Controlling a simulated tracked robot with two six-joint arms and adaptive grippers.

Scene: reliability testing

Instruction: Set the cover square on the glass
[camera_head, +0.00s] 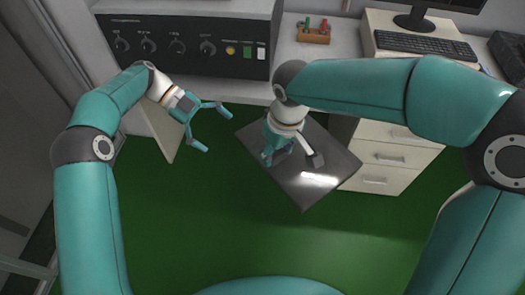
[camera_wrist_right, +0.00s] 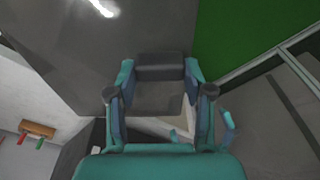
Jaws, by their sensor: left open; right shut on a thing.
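The cover (camera_head: 325,160) is a dark grey, glossy square plate. It shows below my right gripper in the head view, turned cornerwise, with a bright reflection near its right corner. It also fills the upper left of the right wrist view (camera_wrist_right: 85,55). My right gripper (camera_head: 290,156) is shut on a dark block-like grip (camera_wrist_right: 160,68) at the cover. My left gripper (camera_head: 216,130) is open and empty, left of the cover and apart from it. I cannot make out the glass; the cover or my arms may hide it.
A black control panel (camera_head: 185,62) with knobs and buttons stands at the back left. A pale slanted board (camera_head: 160,132) is behind my left gripper. A small tool rack (camera_head: 313,35) is behind. Green floor (camera_head: 215,215) is clear in front.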

